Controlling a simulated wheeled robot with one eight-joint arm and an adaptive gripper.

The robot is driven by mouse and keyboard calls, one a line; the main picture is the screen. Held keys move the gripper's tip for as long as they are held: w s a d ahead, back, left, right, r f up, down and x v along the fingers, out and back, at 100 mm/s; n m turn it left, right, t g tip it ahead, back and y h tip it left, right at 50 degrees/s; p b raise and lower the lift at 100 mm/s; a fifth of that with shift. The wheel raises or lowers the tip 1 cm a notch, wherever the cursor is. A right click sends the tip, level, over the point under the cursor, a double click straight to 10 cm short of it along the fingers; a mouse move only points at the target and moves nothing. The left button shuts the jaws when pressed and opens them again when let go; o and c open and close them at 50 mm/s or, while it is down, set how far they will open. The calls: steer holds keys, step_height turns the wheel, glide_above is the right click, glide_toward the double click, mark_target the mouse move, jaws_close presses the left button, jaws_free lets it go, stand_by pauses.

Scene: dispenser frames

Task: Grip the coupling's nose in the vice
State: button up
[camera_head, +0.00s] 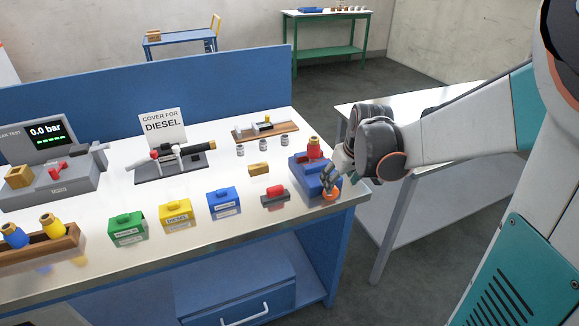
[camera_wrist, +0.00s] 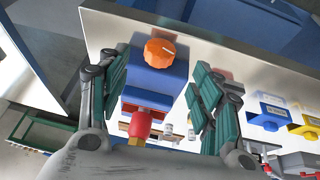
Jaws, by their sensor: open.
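The vice (camera_head: 301,172) is a blue block at the right end of the bench, with an orange knob (camera_head: 331,196) at its front. In the wrist view the vice (camera_wrist: 152,84) and its knob (camera_wrist: 160,52) lie between my fingers. A red coupling (camera_head: 314,147) stands upright at the rear of the vice. Its red body (camera_wrist: 141,122) shows in the wrist view; how tightly the jaws sit on its nose I cannot tell. My gripper (camera_wrist: 160,78) is open, pointing down over the knob end of the vice. In the head view my gripper (camera_head: 331,178) partly hides the vice.
A red part on a dark holder (camera_head: 274,195) lies left of the vice. Blue (camera_head: 224,203), yellow (camera_head: 176,214) and green (camera_head: 128,228) boxes stand along the front. The bench's right edge is close to the vice. A pale side table (camera_head: 410,212) stands beyond it.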

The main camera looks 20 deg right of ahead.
mark_target(333, 192)
steer(key=b+x, duration=0.3)
steer(key=x, duration=0.5)
steer(key=shift+f, duration=0.3)
steer(key=shift+c, duration=0.6)
steer(key=c, duration=0.9)
